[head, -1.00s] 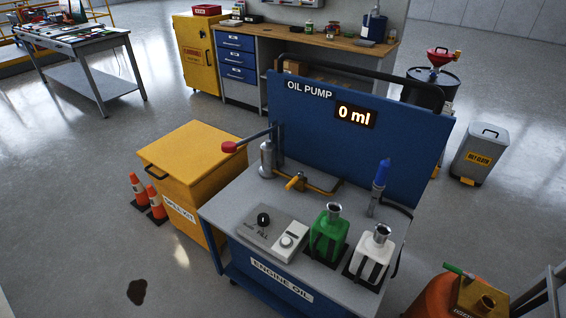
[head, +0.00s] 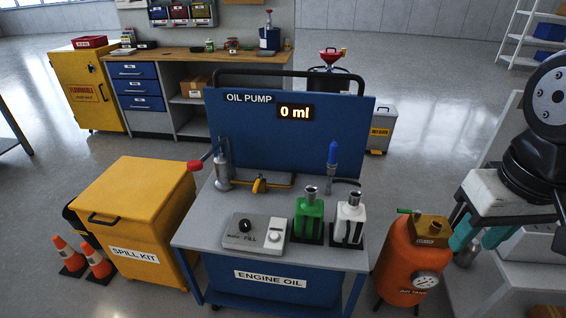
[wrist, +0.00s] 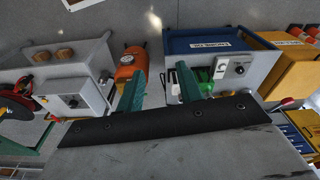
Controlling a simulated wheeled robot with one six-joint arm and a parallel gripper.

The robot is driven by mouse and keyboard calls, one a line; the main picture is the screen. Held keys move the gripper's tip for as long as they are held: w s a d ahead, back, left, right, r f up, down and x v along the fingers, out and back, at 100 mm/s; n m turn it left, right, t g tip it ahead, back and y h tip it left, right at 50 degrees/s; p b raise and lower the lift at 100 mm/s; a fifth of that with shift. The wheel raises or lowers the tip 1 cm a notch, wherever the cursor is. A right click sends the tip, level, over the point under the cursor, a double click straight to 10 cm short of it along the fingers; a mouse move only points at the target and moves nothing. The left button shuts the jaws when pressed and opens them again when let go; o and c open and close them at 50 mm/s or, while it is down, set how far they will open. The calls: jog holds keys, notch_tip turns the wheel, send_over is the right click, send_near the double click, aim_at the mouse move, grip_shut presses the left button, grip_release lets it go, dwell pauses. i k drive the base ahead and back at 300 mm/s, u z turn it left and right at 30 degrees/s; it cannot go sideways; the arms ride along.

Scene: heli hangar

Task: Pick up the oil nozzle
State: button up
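The oil nozzle (head: 333,153), with a blue grip, stands upright in a holder at the right rear of the oil pump cart (head: 205,232), in front of the blue panel (head: 290,145). A dark hose lies by its base. My gripper (head: 480,239) is at the right of the head view, apart from the nozzle and beyond the orange tank. Its two teal fingers are spread and empty; they also show in the wrist view (wrist: 160,70). I cannot make out the nozzle in the wrist view.
Green (head: 309,218) and white (head: 349,221) oil bottles stand in front of the nozzle. The control box (head: 254,235) and hand pump (head: 223,170) are on the cart's left. An orange tank (head: 405,262) stands between the cart and my arm. A yellow spill kit (head: 130,215) is left.

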aim_at(331, 163)
jog(key=u, duration=0.05)
jog(key=i, duration=1)
